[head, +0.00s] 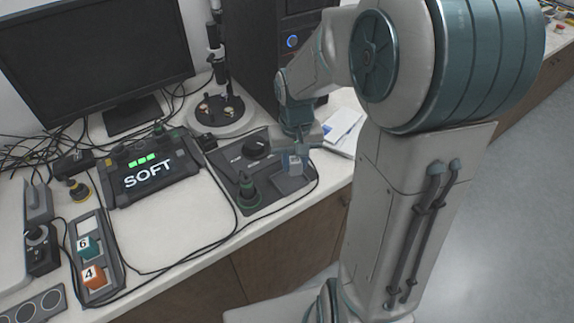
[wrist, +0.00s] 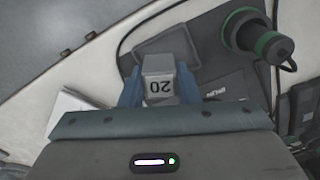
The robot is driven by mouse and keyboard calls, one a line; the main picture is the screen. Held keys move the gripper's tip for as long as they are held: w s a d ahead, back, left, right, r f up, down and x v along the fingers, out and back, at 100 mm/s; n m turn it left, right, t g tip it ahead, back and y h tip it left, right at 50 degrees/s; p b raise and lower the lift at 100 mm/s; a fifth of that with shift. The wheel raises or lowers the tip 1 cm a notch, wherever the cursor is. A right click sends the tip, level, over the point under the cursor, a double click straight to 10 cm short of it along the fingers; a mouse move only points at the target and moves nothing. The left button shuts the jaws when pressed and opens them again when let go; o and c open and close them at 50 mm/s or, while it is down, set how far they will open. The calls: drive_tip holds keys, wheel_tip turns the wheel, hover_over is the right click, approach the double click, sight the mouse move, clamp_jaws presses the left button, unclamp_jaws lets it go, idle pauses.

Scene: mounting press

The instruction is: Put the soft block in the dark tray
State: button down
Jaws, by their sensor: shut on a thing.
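My gripper (head: 296,150) is shut on a small grey block (head: 295,165). In the wrist view the block (wrist: 159,80) sits between the fingers of my gripper (wrist: 160,88) and bears the number 20, upside down. A shallow dark tray (wrist: 182,40) with a raised rim lies just beyond the block in the wrist view, partly covered by it. In the head view the tray (head: 288,186) shows below the block, at the right front of a dark panel. I cannot tell how far the block is above it.
A display (head: 148,175) reads SOFT with green bars. A rack (head: 112,252) holds a teal block 6 (head: 88,247) and an orange block 4 (head: 94,276). A green-ringed post (head: 247,190) stands left of the tray, a black knob (head: 256,147) behind. Cables cross the bench.

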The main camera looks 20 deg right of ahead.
sight(290, 181)
drive_tip(key=shift+w+a+f, duration=0.45)
drive_tip(key=shift+w, duration=0.1)
drive_tip(key=shift+f, duration=2)
drive_tip(key=shift+f, duration=0.1)
drive_tip(key=shift+f, duration=0.15)
drive_tip(key=c, duration=1.4)
unclamp_jaws()
drive_tip(key=shift+o, duration=0.2)
